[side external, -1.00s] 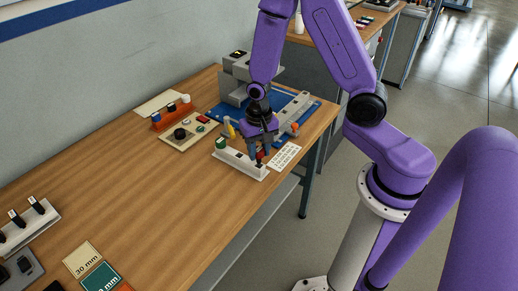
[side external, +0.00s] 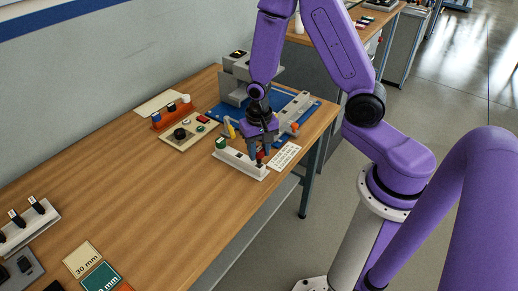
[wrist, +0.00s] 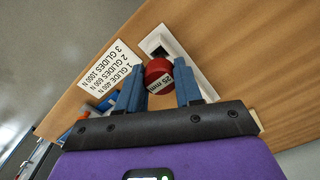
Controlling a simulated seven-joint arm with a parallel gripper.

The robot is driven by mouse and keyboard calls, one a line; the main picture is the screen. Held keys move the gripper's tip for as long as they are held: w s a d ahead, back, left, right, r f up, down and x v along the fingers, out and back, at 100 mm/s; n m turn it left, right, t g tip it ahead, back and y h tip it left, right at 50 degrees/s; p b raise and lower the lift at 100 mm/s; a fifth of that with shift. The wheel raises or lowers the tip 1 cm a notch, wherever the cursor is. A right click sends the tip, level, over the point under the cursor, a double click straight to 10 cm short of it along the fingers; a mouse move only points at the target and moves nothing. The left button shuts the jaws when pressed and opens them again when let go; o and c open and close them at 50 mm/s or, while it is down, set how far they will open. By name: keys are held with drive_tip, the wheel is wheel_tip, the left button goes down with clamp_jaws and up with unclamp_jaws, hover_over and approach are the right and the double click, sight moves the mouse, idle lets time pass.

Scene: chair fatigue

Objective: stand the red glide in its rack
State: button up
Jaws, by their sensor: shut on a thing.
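The red glide (wrist: 158,72) is between my gripper's two blue-grey fingers in the wrist view, with a "25 mm" label facing the camera. My gripper (wrist: 160,92) is shut on it. The white rack (wrist: 190,55) lies beneath, with a dark square opening visible just beyond the glide. In the side view my gripper (side external: 260,153) is low over the near right end of the rack (side external: 236,161), and the red glide shows small between the fingertips. I cannot tell whether the glide's lower end is in a rack slot.
A green-topped glide (side external: 221,143) stands at the rack's left end. A printed card (side external: 285,154) lies right of the rack. A grey fixture on a blue mat (side external: 228,112) and a tan control board (side external: 188,133) are behind. The table's left middle is clear.

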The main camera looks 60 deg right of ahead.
sight(259, 163)
drive_tip(key=shift+f, duration=1.75)
drive_tip(key=o, duration=1.1)
drive_tip(key=shift+c, duration=0.2)
wheel_tip(259, 163, up, 17)
drive_tip(key=shift+r, duration=0.15)
idle(0.3)
